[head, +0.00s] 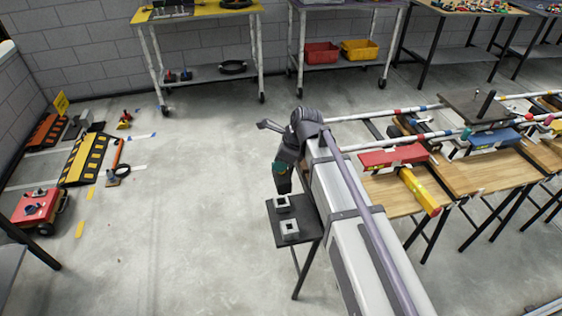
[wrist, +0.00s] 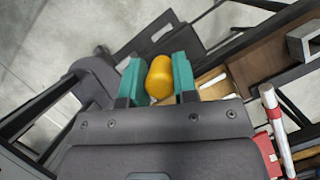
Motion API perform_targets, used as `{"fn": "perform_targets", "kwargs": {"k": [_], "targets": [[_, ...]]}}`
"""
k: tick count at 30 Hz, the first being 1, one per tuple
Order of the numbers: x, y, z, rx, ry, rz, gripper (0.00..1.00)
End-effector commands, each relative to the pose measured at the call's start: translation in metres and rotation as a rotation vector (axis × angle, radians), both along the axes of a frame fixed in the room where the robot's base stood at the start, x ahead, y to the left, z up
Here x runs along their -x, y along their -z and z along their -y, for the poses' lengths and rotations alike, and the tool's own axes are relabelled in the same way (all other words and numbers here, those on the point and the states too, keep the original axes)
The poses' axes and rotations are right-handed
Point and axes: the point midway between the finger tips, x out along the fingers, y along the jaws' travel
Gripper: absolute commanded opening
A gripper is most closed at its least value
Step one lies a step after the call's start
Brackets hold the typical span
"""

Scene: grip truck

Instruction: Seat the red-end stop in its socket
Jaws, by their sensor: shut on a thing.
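My gripper (wrist: 160,80) has teal fingers and is shut on a yellow, rounded piece (wrist: 160,75) in the wrist view. I see only its top, with no red on it; I cannot tell whether it is the red-end stop. In the head view my gripper (head: 281,172) points down, just above a small dark stand (head: 272,218). The held piece is hidden there. Two grey square holders, one farther (head: 282,203) and one nearer (head: 289,228), stand on the stand. A grey, hollow, square block (wrist: 303,40) shows at the upper right in the wrist view; I cannot tell if it is the socket.
A red block (head: 393,157) and a yellow bar (head: 419,191) sit over wooden benches right of my rail. Banded rails (head: 400,113) run along the benches. Ramps (head: 80,160) and a red cart (head: 36,207) stand at left. The floor between is mostly clear.

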Motion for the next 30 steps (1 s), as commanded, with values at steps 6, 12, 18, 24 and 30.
{"fn": "perform_targets", "kwargs": {"k": [6,12,18,24,30], "targets": [[0.000,-0.022,0.000,0.000,0.000,0.000,0.01],[0.000,-0.037,0.000,0.000,0.000,0.000,0.01],[0.000,-0.053,0.000,0.000,0.000,0.000,0.01],[0.000,-0.055,0.000,0.000,0.000,0.000,0.01],[-0.001,-0.058,-0.001,0.000,-0.002,0.000,0.01]]}}
